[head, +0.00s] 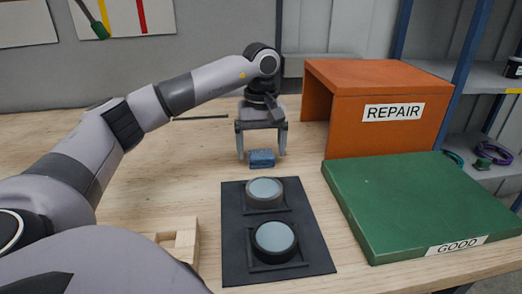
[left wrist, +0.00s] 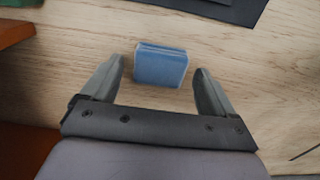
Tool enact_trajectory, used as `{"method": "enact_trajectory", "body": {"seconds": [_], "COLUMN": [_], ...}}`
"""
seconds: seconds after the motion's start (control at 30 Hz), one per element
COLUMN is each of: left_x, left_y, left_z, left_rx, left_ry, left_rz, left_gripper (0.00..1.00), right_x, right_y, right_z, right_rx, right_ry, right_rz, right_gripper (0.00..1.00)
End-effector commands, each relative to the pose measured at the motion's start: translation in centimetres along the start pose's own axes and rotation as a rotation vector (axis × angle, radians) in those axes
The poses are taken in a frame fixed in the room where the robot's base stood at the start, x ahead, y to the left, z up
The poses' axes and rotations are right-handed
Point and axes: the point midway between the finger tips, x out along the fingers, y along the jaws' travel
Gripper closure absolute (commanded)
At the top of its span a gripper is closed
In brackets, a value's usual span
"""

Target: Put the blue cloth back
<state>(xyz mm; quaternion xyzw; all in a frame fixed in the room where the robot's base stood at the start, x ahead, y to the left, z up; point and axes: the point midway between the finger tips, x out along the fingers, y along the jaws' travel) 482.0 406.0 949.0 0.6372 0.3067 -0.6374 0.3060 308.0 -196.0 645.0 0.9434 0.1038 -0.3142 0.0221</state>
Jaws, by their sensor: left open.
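The blue cloth (head: 262,159) is a small folded block lying on the wooden table, just behind the black mat. It also shows in the left wrist view (left wrist: 160,66), between and slightly beyond my fingertips. My left gripper (head: 262,156) points down over the cloth with its fingers apart, one on each side. In the left wrist view the open fingers (left wrist: 158,72) show gaps to both sides of the cloth. My right gripper is not in view.
A black mat (head: 232,246) holds two round grey-topped pieces (head: 275,237) in square frames. An orange REPAIR box (head: 330,120) and a green GOOD platform (head: 410,195) stand at the right. Blue shelving (head: 465,75) stands behind.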

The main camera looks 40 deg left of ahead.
Motion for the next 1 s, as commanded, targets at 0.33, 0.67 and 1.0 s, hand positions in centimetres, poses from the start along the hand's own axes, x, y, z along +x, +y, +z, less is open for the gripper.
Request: {"method": "enact_trajectory", "body": {"seconds": [0.33, 0.67, 1.0], "left_x": [-7.9, -10.9, -10.9], "left_y": [0.1, 0.0, 0.0], "left_z": [0.0, 0.0, 0.0], "left_rx": [0.001, 0.001, 0.0], "left_ry": [0.002, 0.0, 0.0], "left_rz": [0.005, 0.001, 0.001], "left_gripper": [0.12, 0.12, 0.12], "right_x": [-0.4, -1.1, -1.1], "right_y": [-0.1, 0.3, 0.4], "right_z": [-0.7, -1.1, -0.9], "right_rx": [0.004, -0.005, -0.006], "right_ry": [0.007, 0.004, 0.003], "right_rz": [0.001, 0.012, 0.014], "right_gripper": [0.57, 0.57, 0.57]}}
